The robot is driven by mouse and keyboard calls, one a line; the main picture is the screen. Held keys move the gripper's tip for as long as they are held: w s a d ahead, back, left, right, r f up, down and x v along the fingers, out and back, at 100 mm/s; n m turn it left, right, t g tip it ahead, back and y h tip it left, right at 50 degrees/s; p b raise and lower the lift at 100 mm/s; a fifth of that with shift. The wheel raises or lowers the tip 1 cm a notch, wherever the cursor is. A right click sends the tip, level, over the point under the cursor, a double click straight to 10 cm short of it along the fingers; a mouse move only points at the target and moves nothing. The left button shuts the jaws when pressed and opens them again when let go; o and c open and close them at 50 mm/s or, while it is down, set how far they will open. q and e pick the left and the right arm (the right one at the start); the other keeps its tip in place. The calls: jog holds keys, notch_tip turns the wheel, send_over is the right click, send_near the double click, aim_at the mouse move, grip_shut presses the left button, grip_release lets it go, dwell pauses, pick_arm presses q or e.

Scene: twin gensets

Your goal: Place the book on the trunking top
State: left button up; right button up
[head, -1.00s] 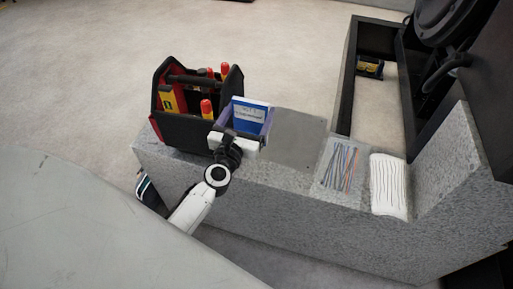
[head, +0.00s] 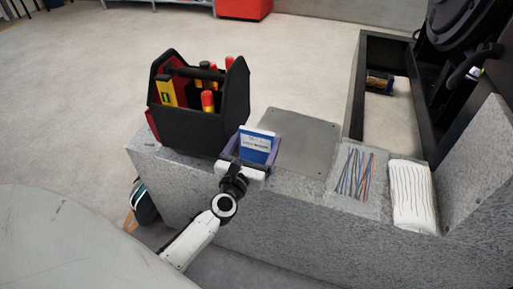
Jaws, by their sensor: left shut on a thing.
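The book (head: 257,144), blue with a white label, stands upright between the fingers of my left gripper (head: 252,150). The gripper is shut on it. The book is over or at the grey speckled trunking top (head: 310,183), just right of the black tool box. I cannot tell whether its lower edge touches the surface, because the gripper hides it. My right gripper is not in view.
A black tool box (head: 190,133) with red and yellow tools stands left of the book. A flat grey plate (head: 298,142) lies right of it. Further right are a bag of cable ties (head: 356,176) and a white ribbed pack (head: 412,195). A dark frame (head: 357,85) stands behind.

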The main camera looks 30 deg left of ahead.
pick_arm(q)
jog(key=shift+r, duration=0.1)
jog(key=o, duration=0.9)
